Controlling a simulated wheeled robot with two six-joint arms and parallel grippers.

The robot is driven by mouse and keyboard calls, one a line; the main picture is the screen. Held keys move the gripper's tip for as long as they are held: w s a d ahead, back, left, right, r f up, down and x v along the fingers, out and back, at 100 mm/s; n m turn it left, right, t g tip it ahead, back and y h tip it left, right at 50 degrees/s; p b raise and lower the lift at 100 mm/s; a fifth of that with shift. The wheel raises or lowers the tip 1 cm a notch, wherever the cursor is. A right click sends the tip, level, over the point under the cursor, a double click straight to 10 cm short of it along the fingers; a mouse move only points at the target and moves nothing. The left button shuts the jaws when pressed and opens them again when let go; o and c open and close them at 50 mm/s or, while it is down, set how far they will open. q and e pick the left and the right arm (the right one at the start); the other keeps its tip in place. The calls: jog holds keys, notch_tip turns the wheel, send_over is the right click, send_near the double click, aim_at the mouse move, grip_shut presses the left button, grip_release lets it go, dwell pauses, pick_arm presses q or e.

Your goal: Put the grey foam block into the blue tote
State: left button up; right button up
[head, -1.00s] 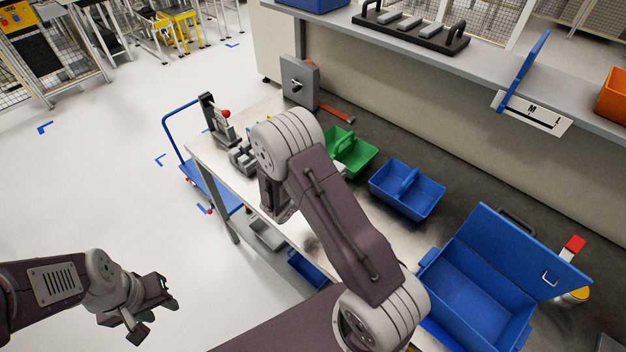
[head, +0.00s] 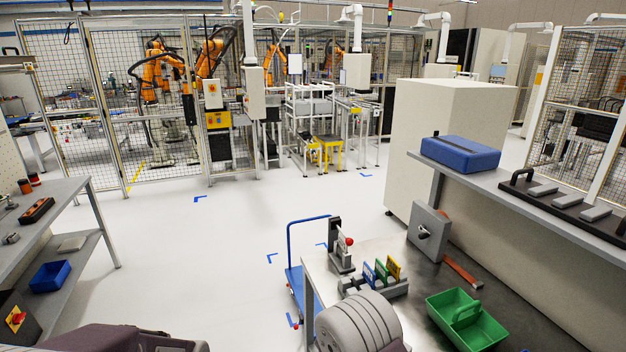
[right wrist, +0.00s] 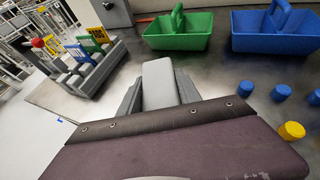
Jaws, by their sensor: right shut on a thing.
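In the right wrist view my right gripper (right wrist: 160,98) is shut on the grey foam block (right wrist: 159,82), a pale grey slab between the two fingers. The block's lower end is hidden behind the gripper body. The blue tote (right wrist: 284,43), open with a central handle, stands on the bench ahead and to the right of the gripper, apart from the block. The head view does not show the tote, the block or the right gripper's jaws. My left gripper is out of view.
A green tote (head: 480,328) stands on the bench, left of the blue tote in the wrist view. A grey rack with coloured cards (head: 385,283) and a toggle clamp (head: 340,252) stand at the bench's far end. Blue cylinders (right wrist: 280,92) and a yellow one (right wrist: 291,131) lie at right.

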jog(key=shift+n+t+y, duration=0.3)
jog(key=shift+t, duration=0.1)
jog(key=s+a, duration=0.1)
jog(key=a, duration=0.1)
jog(key=s+a+f, duration=0.1)
jog(key=s+a, duration=0.1)
jog(key=shift+s, duration=0.15)
jog(key=s, duration=0.1)
jog(key=s+d+m+g+h, duration=0.1)
jog(key=s, duration=0.1)
jog(key=shift+s+d+m+g, duration=0.2)
jog(key=shift+d+m+g, duration=0.15)
jog(key=shift+m+g, duration=0.05)
jog(key=shift+d+t, duration=0.15)
jog(key=shift+t, duration=0.15)
